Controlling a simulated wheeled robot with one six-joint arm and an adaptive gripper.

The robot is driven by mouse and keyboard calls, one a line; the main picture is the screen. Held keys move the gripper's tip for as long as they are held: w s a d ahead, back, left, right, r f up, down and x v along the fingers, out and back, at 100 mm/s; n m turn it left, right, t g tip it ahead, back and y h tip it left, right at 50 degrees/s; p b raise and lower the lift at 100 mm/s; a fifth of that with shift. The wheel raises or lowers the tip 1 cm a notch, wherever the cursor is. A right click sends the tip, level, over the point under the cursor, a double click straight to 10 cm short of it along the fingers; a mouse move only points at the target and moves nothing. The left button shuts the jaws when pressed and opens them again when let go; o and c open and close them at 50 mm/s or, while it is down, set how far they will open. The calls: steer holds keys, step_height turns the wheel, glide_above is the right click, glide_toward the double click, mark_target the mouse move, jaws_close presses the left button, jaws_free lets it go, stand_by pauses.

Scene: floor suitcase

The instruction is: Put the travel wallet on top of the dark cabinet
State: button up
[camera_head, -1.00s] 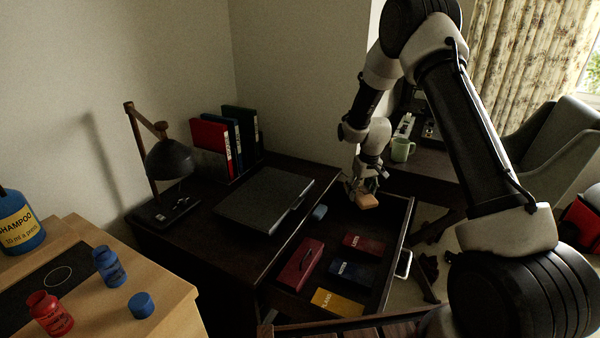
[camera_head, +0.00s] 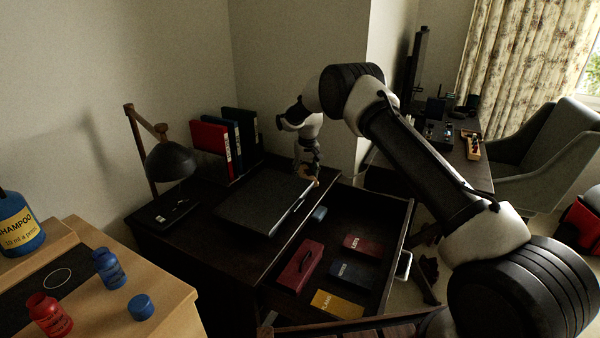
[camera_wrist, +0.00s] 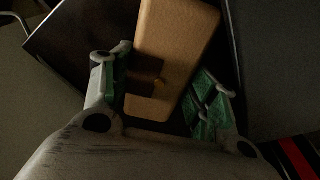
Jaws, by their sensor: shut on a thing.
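The travel wallet is a tan, rounded block with a brown clasp and a yellow stud; it fills the middle of the wrist view (camera_wrist: 178,45). In the head view only a small tan bit of the wallet (camera_head: 315,182) shows below my gripper (camera_head: 308,173). My gripper (camera_wrist: 160,82) is shut on the wallet, its green-padded fingers on either side. It is at the back right corner of the dark cabinet (camera_head: 190,237), beside the laptop. I cannot tell whether the wallet touches the top.
A closed laptop (camera_head: 262,200), a lamp (camera_head: 168,160) and upright binders (camera_head: 212,140) take up much of the cabinet top. The drawer (camera_head: 385,215) is open, with a red case (camera_head: 300,268) and several small boxes inside. A wooden surface with bottles (camera_head: 108,268) stands at left.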

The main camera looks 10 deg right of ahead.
mark_target(302, 174)
steer(key=shift+w+a+f, duration=0.15)
steer(key=shift+w+a, duration=0.65)
steer(key=shift+a, duration=0.05)
steer(key=shift+f, duration=0.15)
steer(key=o, duration=1.1)
step_height(302, 174, up, 12)
steer(key=s, duration=0.2)
steer(key=shift+d+r, duration=0.2)
